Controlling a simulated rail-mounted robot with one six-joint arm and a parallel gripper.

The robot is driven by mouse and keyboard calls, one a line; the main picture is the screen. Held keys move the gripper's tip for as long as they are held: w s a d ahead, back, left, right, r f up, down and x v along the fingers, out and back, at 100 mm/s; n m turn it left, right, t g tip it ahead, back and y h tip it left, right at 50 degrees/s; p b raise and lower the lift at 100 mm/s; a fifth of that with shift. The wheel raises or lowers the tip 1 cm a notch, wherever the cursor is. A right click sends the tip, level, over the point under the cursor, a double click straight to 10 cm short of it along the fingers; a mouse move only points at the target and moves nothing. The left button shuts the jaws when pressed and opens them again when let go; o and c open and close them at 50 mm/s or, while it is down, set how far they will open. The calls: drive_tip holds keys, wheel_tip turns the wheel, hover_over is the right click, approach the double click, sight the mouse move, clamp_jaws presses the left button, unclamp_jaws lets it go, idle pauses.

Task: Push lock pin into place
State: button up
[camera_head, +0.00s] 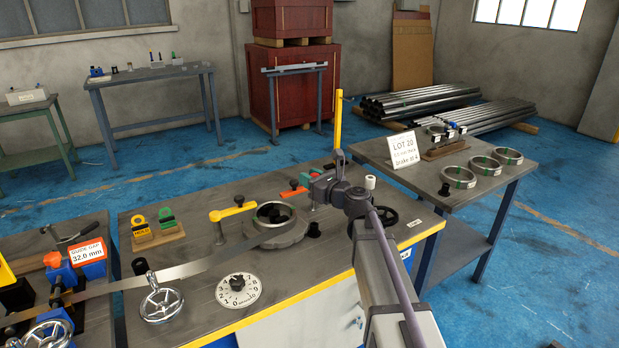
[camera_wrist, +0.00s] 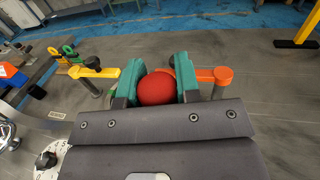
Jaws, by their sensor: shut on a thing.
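My gripper (camera_head: 312,180) is over the far side of the middle bench in the head view. In the wrist view, the green fingers of my gripper (camera_wrist: 158,86) are shut on a red ball knob (camera_wrist: 158,89), one finger on each side. What lies below the knob is hidden, so I cannot see a pin shaft or how deep it sits. An orange arm (camera_wrist: 212,75) extends to the right just behind the fingers; it also shows in the head view (camera_head: 293,193), beside my gripper.
A yellow arm (camera_head: 232,211) reaches toward a metal ring (camera_head: 274,214) on a round base. A metal strip (camera_head: 190,270) runs left from there. A dial (camera_head: 238,290), a handwheel (camera_head: 162,303) and a yellow post (camera_head: 338,122) stand around the bench. A side table (camera_head: 460,200) holds several rings.

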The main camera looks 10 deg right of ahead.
drive_tip(key=shift+f+b, duration=2.9)
drive_tip(key=shift+f, duration=0.05)
drive_tip(key=shift+f+b, duration=2.05)
drive_tip(key=shift+b, duration=0.05)
drive_tip(key=o, duration=1)
drive_tip(key=v, duration=1.1)
drive_tip(key=shift+a, duration=0.1)
